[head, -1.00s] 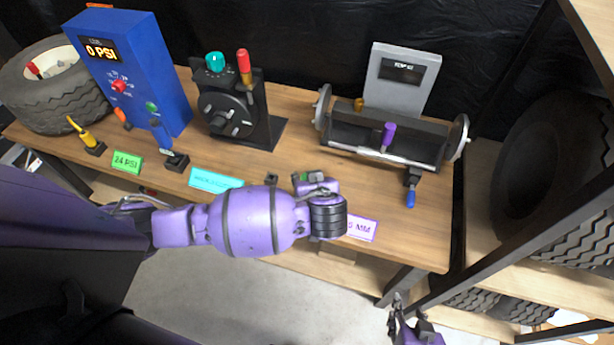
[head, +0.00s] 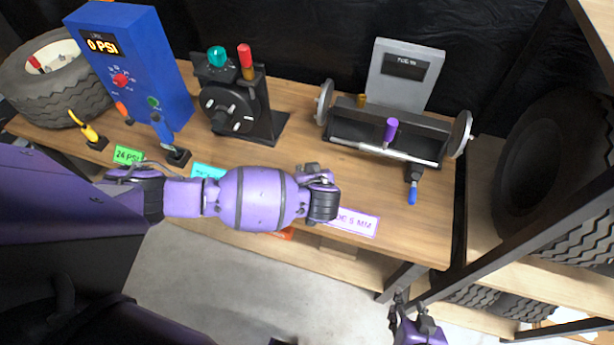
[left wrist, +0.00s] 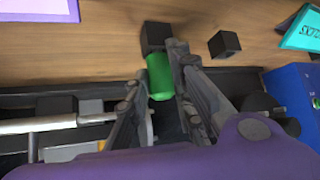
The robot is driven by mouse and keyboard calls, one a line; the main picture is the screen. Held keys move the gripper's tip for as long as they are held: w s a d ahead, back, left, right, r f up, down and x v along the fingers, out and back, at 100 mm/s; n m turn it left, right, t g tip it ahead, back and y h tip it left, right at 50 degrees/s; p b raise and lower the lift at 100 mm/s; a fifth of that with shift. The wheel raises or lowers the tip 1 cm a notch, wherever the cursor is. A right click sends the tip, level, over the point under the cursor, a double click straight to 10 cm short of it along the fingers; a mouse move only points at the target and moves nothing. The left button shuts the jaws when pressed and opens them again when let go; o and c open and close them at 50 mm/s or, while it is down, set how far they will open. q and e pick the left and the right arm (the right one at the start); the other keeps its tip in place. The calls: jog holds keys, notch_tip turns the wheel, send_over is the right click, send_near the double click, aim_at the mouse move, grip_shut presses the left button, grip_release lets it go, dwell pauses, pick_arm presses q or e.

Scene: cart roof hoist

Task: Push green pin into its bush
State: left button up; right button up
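In the left wrist view the green pin (left wrist: 160,77) lies between the two fingers of my left gripper (left wrist: 160,62), which close in on its sides. Its far end meets a small black block (left wrist: 155,37), perhaps its bush; how deep it sits in it I cannot tell.
On the bench (head: 290,162) stand a blue gauge box (head: 150,75), a black crank unit (head: 235,105) and a grey display stand (head: 405,75) with a roller tray holding a purple pin (head: 391,130). A yellow lever (head: 86,130) and a blue-handled lever (head: 412,190) stick out. Tires flank the bench.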

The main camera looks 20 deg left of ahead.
pick_arm(q)
grip_shut()
